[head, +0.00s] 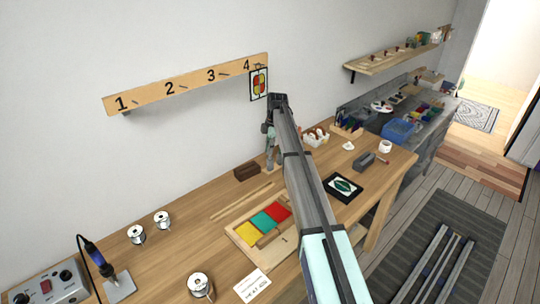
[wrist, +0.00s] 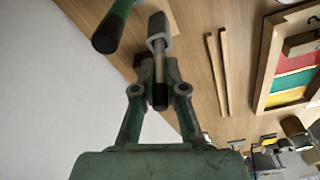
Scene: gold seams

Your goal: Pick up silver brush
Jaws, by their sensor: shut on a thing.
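My gripper (wrist: 158,72) is shut on a slim tool that appears to be the silver brush (wrist: 158,28). In the wrist view, it has a grey upper part, a narrow brownish stretch and a dark end that sticks out between the fingers toward the camera. A dark green cylinder (wrist: 112,28) shows beside it at the upper left; I cannot tell what it is. In the head view, my gripper (head: 270,150) is over the back of the workbench (head: 190,240), close to the wall. The brush cannot be made out clearly there.
A brown block (head: 246,172) and thin wooden strips (head: 240,202) lie near the gripper. A tray with coloured panels (head: 240,252) is in front. A numbered peg rail (head: 185,86) with a hanging colour card (head: 259,84) is on the wall.

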